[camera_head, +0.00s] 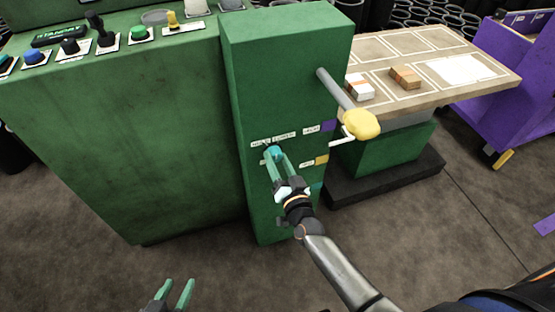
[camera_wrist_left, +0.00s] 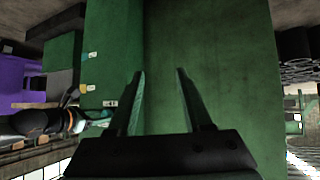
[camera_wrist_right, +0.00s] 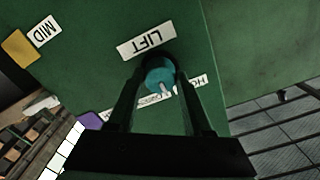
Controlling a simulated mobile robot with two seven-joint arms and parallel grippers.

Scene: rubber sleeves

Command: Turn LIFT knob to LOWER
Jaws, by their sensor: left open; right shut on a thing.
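The teal LIFT knob (camera_head: 272,152) is on the front face of the green column (camera_head: 290,70). In the right wrist view the knob (camera_wrist_right: 159,76) sits below an upside-down LIFT label (camera_wrist_right: 147,40). A partly covered LOWER label (camera_wrist_right: 152,100) and a HOLD label (camera_wrist_right: 192,83) lie on its other side. A pale pointer mark on the knob faces these two labels; which one it points at is unclear. My right gripper (camera_head: 275,158) is shut on the knob, one finger on each side. My left gripper (camera_head: 176,290) is open and empty, low in front of the green cabinet.
A yellow-handled crank (camera_head: 361,124) sticks out right of the knob, near my right arm. A worktable (camera_head: 440,50) with small blocks stands at right. A control panel (camera_head: 110,38) tops the cabinet.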

